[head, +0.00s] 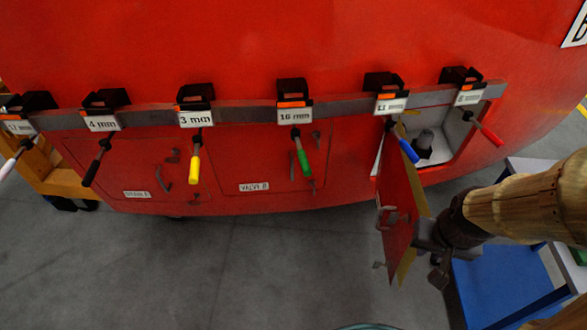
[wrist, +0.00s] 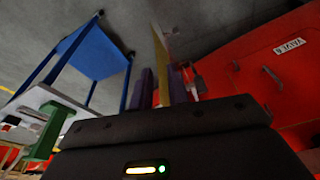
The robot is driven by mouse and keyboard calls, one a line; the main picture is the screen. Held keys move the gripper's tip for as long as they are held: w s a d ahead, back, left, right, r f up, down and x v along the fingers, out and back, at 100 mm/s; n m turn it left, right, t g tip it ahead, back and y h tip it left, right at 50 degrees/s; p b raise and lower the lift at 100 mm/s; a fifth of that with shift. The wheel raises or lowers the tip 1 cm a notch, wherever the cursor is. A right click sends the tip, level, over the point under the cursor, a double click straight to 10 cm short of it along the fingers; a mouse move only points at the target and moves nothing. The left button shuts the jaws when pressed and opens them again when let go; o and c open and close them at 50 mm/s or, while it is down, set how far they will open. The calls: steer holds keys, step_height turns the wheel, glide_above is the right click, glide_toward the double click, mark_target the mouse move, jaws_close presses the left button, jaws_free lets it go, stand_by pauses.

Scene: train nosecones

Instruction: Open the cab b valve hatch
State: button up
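The red nosecone has a closed hatch (head: 265,160) in the middle, with a small label (head: 254,187) that seems to read VALVE B. That label also shows, turned over, in the wrist view (wrist: 290,46). To its right, another hatch door (head: 394,232) is swung out, baring a pale recess (head: 432,135) with a dark fitting. My gripper (head: 438,275) is low, just right of this open door. In the wrist view its fingers (wrist: 161,88) stand apart, with the door's thin yellow-edged side close to them. Whether they touch it is unclear.
Several coloured-handled tools hang along a grey rail (head: 240,115), including a green one (head: 303,155) before the closed hatch and a blue one (head: 408,150) by the open door. A blue-shelved cart (head: 500,285) stands lower right. The grey floor (head: 240,270) is clear left of the door.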

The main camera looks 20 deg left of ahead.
steer(key=w+a+f+n+t+y+b, duration=0.4)
steer(key=w+a+f+y+b, duration=0.2)
steer(key=a+b, duration=0.7)
steer(key=w+a+f+n+t+y+b, duration=0.5)
steer(key=w+a+f+b, duration=0.6)
steer(key=b, duration=0.7)
step_height(320, 180, down, 3)
steer(key=a+y, duration=0.2)
steer(key=shift+w+a+n+t, duration=0.25)
steer(key=shift+a+n+t, duration=0.05)
steer(key=shift+w, duration=0.1)
